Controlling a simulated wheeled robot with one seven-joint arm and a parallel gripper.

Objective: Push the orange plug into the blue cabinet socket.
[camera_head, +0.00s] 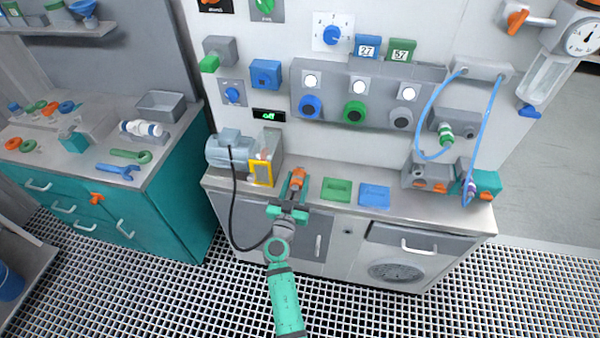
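The orange plug (298,176) is small and sits at the far end of my gripper, over the front part of the grey counter. My gripper (295,188) reaches over the counter from the front, with its fingers at the plug's sides. The view is too small to tell whether the fingers press on the plug or stand apart from it, or whether it rests on the counter. The blue socket (265,74) is a square box on the white cabinet wall, above and left of my gripper. Its front looks empty.
A grey motor (229,150) with a black cable and a yellow-framed block (261,172) stand left of my gripper. A green tray (337,189) and a blue tray (374,195) lie to its right. A green display (269,115) is below the socket.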

